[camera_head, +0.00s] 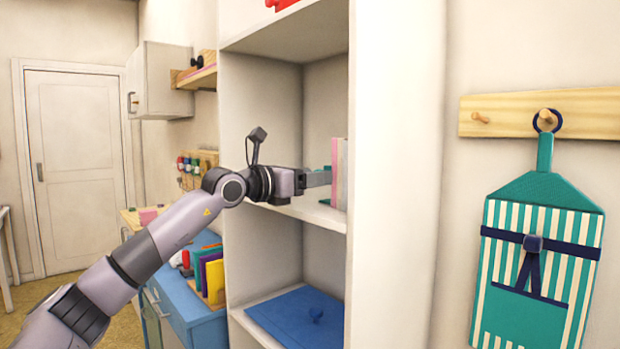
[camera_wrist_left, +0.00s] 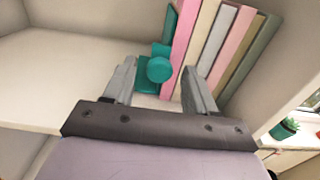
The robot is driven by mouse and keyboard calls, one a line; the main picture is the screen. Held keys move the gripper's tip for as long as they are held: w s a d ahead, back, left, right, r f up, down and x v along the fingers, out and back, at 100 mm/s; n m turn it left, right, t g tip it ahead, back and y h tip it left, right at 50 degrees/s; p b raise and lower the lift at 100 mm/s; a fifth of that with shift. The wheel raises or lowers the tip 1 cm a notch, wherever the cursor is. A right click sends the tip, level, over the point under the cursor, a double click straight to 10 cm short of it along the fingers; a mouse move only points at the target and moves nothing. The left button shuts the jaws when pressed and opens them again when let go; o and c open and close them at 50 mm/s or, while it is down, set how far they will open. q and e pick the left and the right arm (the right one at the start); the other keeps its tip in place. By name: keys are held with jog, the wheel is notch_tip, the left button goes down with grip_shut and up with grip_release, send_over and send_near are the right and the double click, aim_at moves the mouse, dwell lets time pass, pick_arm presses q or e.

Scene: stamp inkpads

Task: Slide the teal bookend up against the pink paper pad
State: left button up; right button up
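The teal bookend (camera_wrist_left: 160,69) is on the shelf board, its round knob facing the wrist camera. In the head view only small teal parts (camera_head: 325,201) show behind my gripper. The pink paper pad (camera_wrist_left: 184,42) stands upright directly right of the bookend; I cannot tell whether they touch. It also shows in the head view (camera_head: 342,172). My left gripper (camera_wrist_left: 160,82) reaches into the shelf with its fingers apart, the knob between them and a gap on each side. It also shows in the head view (camera_head: 322,179). My right gripper is out of view.
More upright pads (camera_wrist_left: 216,42) stand in a row right of the pink one. The shelf board left of the bookend is bare. The cabinet's side wall (camera_head: 390,170) closes the right. Below lies a blue flat thing (camera_head: 295,318); a striped apron (camera_head: 536,265) hangs at right.

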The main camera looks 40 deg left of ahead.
pick_arm(q)
jog(key=shift+s, duration=0.1)
jog(key=shift+s+a+f, duration=0.1)
jog(key=shift+s, duration=0.1)
jog(key=s+b, duration=0.4)
jog(key=s, duration=0.2)
jog(key=shift+s+a+b, duration=0.15)
jog(key=shift+s+b, duration=0.15)
jog(key=shift+b, duration=0.1)
